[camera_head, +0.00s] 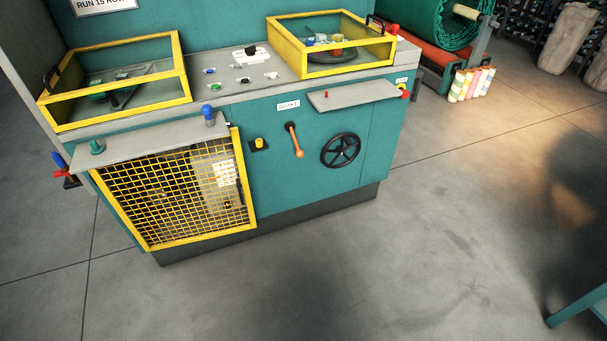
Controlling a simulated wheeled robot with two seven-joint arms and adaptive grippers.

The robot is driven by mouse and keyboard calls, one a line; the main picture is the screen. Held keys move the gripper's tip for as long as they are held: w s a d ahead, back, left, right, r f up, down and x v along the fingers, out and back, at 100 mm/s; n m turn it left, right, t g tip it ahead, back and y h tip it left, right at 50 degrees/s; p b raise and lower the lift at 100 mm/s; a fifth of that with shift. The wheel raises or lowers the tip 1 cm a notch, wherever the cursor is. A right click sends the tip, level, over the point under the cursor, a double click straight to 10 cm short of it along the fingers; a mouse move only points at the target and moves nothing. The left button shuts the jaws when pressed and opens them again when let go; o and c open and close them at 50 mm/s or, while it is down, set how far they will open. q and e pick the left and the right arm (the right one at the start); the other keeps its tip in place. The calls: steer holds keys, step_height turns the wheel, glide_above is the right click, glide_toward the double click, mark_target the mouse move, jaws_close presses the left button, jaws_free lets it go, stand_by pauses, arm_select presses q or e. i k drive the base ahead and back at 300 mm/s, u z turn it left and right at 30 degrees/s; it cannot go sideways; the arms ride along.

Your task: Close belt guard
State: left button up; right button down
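A teal machine (310,180) stands in front of me. A yellow-framed mesh guard (170,190) covers the lower left of its front, with a dark handle near its right edge; I cannot tell whether it is fully flush. A pale paper sheet shows behind the mesh. Two yellow-framed clear covers sit on top, one at left (115,80) and one at right (330,42), each with a black handle. No label shows which of these is the belt guard. Neither of my grippers is in view.
An orange-tipped lever (297,140), a yellow knob (259,143) and a black handwheel (341,150) are on the front. Grey shelves jut out at left (150,142) and right (350,95). A teal table corner (580,305) is at lower right. The floor in front is clear.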

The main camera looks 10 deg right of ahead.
mark_target(96, 177)
steer(key=z, duration=0.6)
steer(key=i, duration=0.95)
steer(key=u, duration=1.1)
steer(key=i, duration=0.45)
steer(key=u, duration=0.45)
